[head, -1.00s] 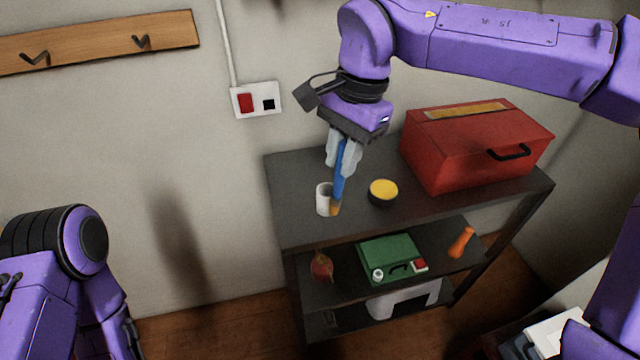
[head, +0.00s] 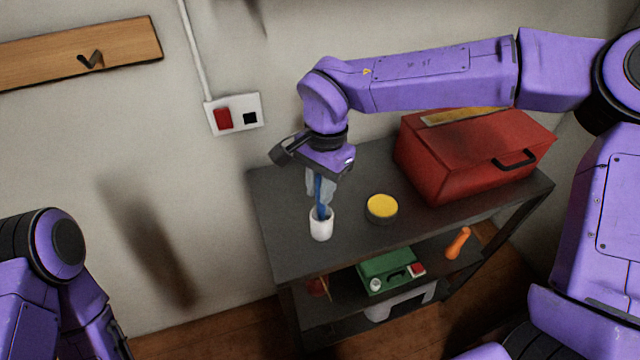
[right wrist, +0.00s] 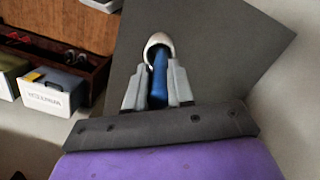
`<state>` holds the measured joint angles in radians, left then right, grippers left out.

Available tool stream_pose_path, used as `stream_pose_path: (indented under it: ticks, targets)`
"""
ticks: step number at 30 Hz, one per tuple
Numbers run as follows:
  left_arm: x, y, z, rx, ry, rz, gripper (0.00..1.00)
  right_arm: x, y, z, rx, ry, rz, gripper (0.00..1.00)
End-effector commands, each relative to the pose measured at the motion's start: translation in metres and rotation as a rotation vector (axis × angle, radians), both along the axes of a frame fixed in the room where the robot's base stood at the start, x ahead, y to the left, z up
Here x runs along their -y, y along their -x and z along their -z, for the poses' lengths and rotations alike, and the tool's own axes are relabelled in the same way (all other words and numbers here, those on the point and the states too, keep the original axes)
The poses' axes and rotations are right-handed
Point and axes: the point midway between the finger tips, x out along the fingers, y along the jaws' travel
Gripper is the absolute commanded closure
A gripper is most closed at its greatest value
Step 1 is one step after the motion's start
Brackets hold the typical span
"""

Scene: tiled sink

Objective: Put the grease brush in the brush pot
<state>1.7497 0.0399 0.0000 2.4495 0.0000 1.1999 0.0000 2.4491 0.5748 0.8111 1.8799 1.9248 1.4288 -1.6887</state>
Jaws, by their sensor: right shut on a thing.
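The grease brush (head: 321,205) has a blue handle, and my right gripper (head: 320,190) is shut on it above the shelf top. Its lower end is inside the white brush pot (head: 321,226), hidden by the pot's wall. The pot stands upright near the left part of the dark shelf top. In the right wrist view the blue brush handle (right wrist: 158,82) lies between the two grey fingers, and its far end meets the mouth of the white pot (right wrist: 157,41). My left arm shows at the lower left of the head view, but its gripper does not show.
A tin with a yellow top (head: 381,207) stands right of the pot. A red toolbox (head: 470,155) fills the right of the shelf top (head: 275,200). A green case (head: 385,270) and an orange-handled thing (head: 458,243) lie on the shelf below.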

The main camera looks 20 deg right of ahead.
Motion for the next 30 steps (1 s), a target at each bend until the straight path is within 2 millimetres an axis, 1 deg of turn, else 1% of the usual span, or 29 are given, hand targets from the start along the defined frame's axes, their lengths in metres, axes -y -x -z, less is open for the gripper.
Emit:
stream_pose_path:
  ticks: [4,5,6,7,15,17,19,20,23,27,30]
  targets:
    - [0.0,0.0,0.0,0.0,0.0,0.0,0.57,0.0,0.0,0.003,0.0,0.002,-0.004,1.0]
    - [0.0,0.0,0.0,0.0,0.0,0.0,0.57,0.0,0.0,0.003,0.0,0.002,-0.004,0.75]
    - [0.0,0.0,0.0,0.0,0.0,0.0,0.57,0.0,0.0,0.003,0.0,0.002,-0.004,0.61]
    - [0.0,0.0,0.0,0.0,0.0,0.0,0.57,0.0,0.0,0.002,0.0,0.002,-0.004,0.52]
    - [0.0,0.0,0.0,0.0,0.0,0.0,0.57,0.0,-0.001,0.001,0.001,0.001,-0.004,0.52]
    - [0.0,0.0,0.001,0.0,0.0,0.0,0.57,0.0,-0.001,-0.002,0.004,0.001,-0.004,0.52]
    - [0.0,0.0,0.002,0.0,0.0,0.0,0.57,0.001,-0.002,-0.01,0.006,0.001,-0.004,0.52]
    - [0.0,0.0,0.002,0.0,0.0,0.0,0.57,0.001,-0.003,-0.016,0.007,0.0,-0.002,0.52]
    - [0.0,0.0,0.004,0.0,0.0,0.0,0.57,0.003,-0.005,-0.04,0.008,-0.001,-0.001,0.52]
    - [0.0,0.0,0.006,0.0,0.0,0.0,0.57,0.007,-0.007,-0.077,0.007,0.001,-0.001,0.52]
    - [0.0,0.0,0.006,0.0,0.0,0.0,0.57,0.008,-0.008,-0.098,0.007,0.0,-0.002,0.52]
